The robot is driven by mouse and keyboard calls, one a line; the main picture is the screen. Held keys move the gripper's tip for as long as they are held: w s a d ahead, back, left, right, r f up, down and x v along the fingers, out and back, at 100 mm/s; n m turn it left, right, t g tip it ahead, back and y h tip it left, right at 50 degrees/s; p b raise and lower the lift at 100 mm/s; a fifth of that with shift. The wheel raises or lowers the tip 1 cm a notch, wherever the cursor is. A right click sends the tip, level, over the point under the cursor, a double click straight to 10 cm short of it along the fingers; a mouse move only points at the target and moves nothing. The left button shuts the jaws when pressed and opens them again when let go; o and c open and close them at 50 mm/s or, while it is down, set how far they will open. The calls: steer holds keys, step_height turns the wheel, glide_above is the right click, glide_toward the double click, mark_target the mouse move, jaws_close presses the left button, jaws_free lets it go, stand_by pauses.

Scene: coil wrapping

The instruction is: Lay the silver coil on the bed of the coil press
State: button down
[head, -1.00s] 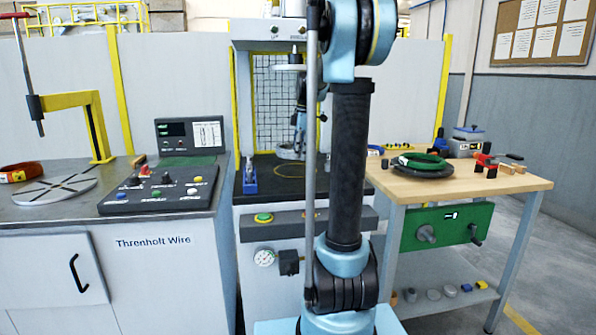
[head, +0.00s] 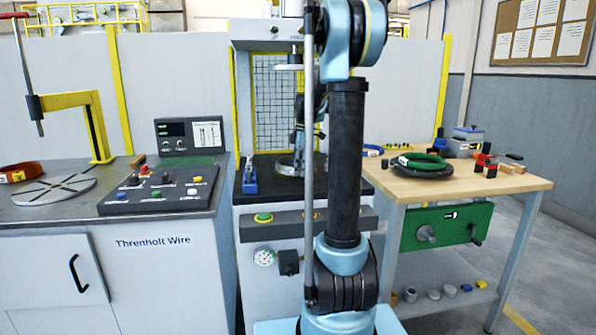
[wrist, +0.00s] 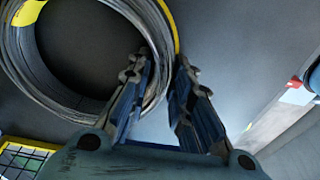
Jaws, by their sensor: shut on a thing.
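The silver coil (head: 286,168), a ring of grey wire, is low over the dark bed of the coil press (head: 262,187) in the head view. It lies flat on the bed or just above it; I cannot tell which. My gripper (head: 298,157) is shut on the coil's side and partly hidden by my own arm. In the wrist view the silver coil (wrist: 35,70) fills the upper left, with a yellow tag on it. The two fingers of my gripper (wrist: 162,68) straddle its right-hand wall. The dark bed (wrist: 235,45) shows beside it.
A round press plate (head: 288,67) hangs above the bed. A blue tool (head: 249,178) stands at the bed's left edge. A wooden table (head: 480,183) with a green coil (head: 422,160) is on the right. A control panel (head: 160,190) and a red coil (head: 22,172) are left.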

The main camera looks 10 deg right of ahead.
steer(key=c, duration=1.4)
jaws_free()
steer(key=shift+c, duration=0.2)
